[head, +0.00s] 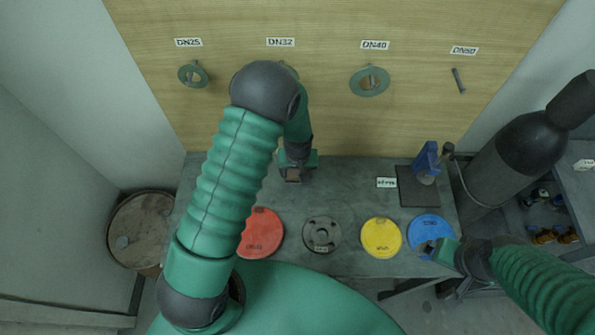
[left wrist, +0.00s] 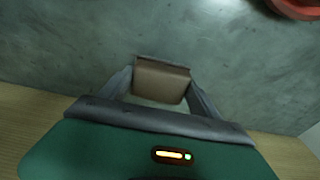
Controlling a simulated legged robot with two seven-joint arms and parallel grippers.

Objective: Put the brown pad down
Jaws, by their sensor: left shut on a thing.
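My left gripper (head: 293,172) is over the back of the grey workbench, close to the wooden board. It is shut on the brown pad (left wrist: 162,80), a small block between its two fingers in the left wrist view. In the head view the pad (head: 293,179) shows only as a small dark brown patch under the gripper. I cannot tell whether the pad touches the bench (head: 340,190). My right gripper (head: 432,248) is low over the blue disc at the bench's front right; its fingers are too small to read.
Along the bench front are a red disc (head: 264,235), a grey flange (head: 321,235), a yellow disc (head: 381,237) and a blue disc (head: 430,229). The bench middle is clear.

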